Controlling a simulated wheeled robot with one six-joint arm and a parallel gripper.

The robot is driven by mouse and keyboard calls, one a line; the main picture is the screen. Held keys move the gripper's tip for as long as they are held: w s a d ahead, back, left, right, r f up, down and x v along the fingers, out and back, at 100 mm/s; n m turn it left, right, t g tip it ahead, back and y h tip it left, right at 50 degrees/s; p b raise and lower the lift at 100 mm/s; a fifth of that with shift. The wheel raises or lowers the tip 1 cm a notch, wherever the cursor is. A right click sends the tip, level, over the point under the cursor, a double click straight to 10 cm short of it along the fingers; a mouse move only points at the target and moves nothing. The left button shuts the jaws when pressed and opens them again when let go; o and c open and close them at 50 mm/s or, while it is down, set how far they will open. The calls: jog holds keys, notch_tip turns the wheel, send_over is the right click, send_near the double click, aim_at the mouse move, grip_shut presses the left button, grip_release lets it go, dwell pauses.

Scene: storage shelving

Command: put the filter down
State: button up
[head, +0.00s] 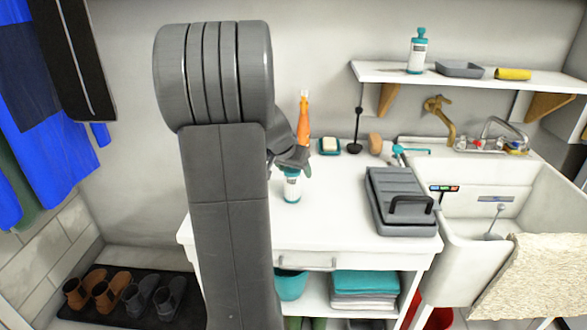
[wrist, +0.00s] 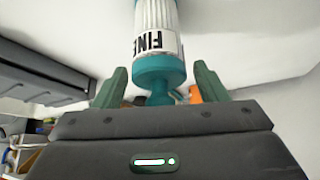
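The filter (head: 291,188) is a white ribbed cylinder with a teal end and a narrower teal stem. It appears to stand upright on the white worktop in the head view, with its upper part hidden by my gripper (head: 290,160). In the wrist view the filter (wrist: 157,40) shows a label reading "FINE". My gripper (wrist: 160,88) is open around the stem end, with a gap between the filter and each green finger. Whether its base fully touches the worktop is hard to tell.
A grey case (head: 400,205) lies right of the filter on the worktop (head: 325,225). An orange bottle (head: 303,118), a soap dish (head: 329,147) and a black-stemmed tool (head: 356,130) stand behind. The sink (head: 480,220) is at the right. The worktop front is clear.

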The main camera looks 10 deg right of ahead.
jog(key=shift+r, duration=0.1)
jog(key=shift+s+a+r+p, duration=0.1)
jog(key=shift+r+p, duration=0.2)
jog(key=shift+r, duration=0.05)
jog(key=p+v, duration=0.1)
jog(key=v, duration=1)
jog(key=shift+r, duration=0.15)
